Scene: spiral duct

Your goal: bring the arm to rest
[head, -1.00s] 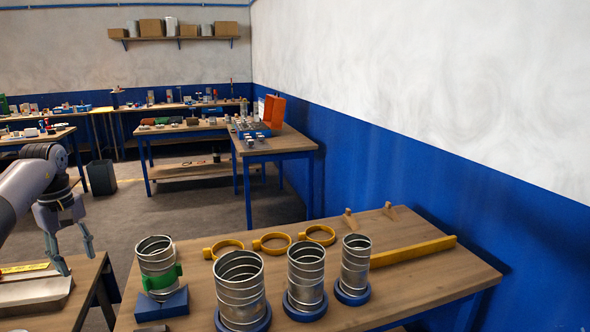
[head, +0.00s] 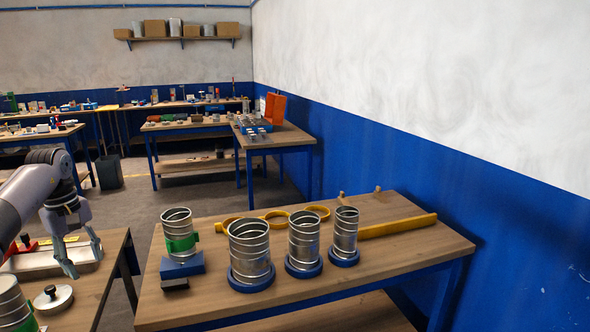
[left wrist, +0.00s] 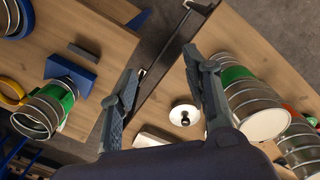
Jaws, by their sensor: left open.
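My left gripper (head: 82,258) hangs from the left arm at the left of the head view, fingers apart and empty. It is above the left bench, left of the wooden table with the ducts. In the left wrist view its two fingers (left wrist: 160,105) stand wide apart with nothing between them. A spiral duct with a green band (head: 178,232) stands on a blue block (head: 182,268) on that table; both also show in the left wrist view. My right gripper is not in view.
Several ducts (head: 250,250) stand in blue rings on the table (head: 380,250), before yellow rings (head: 275,218) and a yellow bar (head: 398,225). The left bench holds a silver lid (head: 53,298), a tray (head: 40,262) and another green-banded duct (head: 14,305). A gap separates bench and table.

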